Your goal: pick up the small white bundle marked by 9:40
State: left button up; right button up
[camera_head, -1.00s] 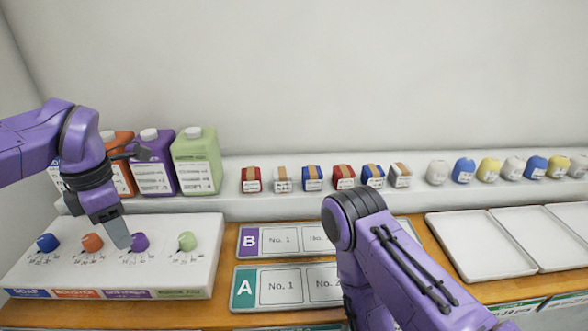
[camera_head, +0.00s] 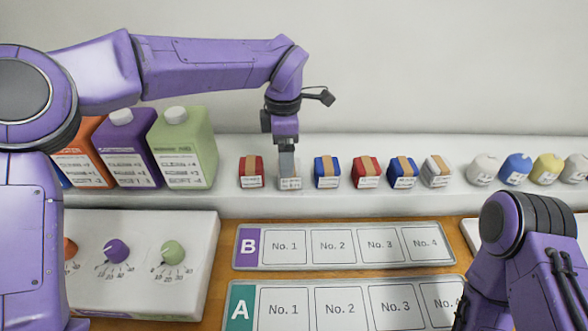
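A small white bundle (camera_head: 289,183) stands on the back ledge, second from the left in the row of banded bundles, between a red one (camera_head: 251,171) and a blue one (camera_head: 327,172). My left gripper (camera_head: 287,163) points down right at its top, hiding its upper part and band. The fingers are seen edge-on, so their gap is hidden. Another white bundle with a tan band (camera_head: 437,171) stands at the right end of that row. The labels are too small to read. My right gripper is hidden or out of frame; only its arm shows at lower right.
More red and blue banded bundles (camera_head: 367,172) stand close by. Rounded white, blue and yellow bundles (camera_head: 515,168) continue to the right. Large jugs (camera_head: 185,150) stand at the left. Trays B (camera_head: 245,262) and A (camera_head: 236,320) lie empty in front of the ledge.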

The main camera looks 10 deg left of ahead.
pick_arm(q)
jog(key=shift+s+d+f, duration=0.1)
jog(key=shift+d+f, duration=0.05)
jog(key=shift+f, duration=0.35)
jog(key=f, duration=0.1)
jog(key=f+p, duration=0.1)
jog(key=f, duration=0.1)
jog(key=d+f, duration=0.1)
jog(key=f, duration=0.1)
jog(key=shift+w, duration=0.25)
jog(key=shift+a+f, duration=0.15)
jog(key=c, duration=1.1)
jog(key=shift+o, duration=0.2)
